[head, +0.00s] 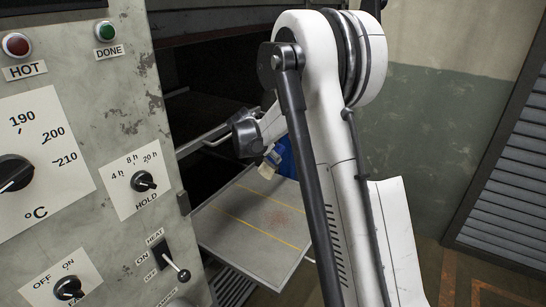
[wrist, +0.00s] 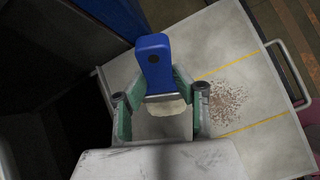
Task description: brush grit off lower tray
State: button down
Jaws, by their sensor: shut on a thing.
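The lower tray (head: 238,222) is a grey sheet with two yellow lines, pulled out from the dark oven opening. It also shows in the wrist view (wrist: 215,40). A patch of brown-red grit (wrist: 228,104) lies between the yellow lines, and shows faintly in the head view (head: 284,216). My gripper (wrist: 158,96) is shut on a brush with a blue handle (wrist: 154,58) and pale bristles (wrist: 166,109). The brush (head: 267,170) is over the tray, left of the grit in the wrist view. I cannot tell whether the bristles touch the tray.
The oven's control panel (head: 75,150) stands at the left, with knobs, lamps and a heat switch. The dark oven opening (head: 215,100) lies behind the tray. A tray handle (wrist: 291,75) sticks out at its edge. A louvred grey panel (head: 510,190) is at the right.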

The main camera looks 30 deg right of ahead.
aim_at(270, 164)
jog(key=shift+a+f, duration=0.15)
jog(key=shift+f, duration=0.3)
jog(key=shift+s+f+b, duration=0.1)
jog(key=shift+f+b, duration=0.85)
jog(key=shift+f, duration=1)
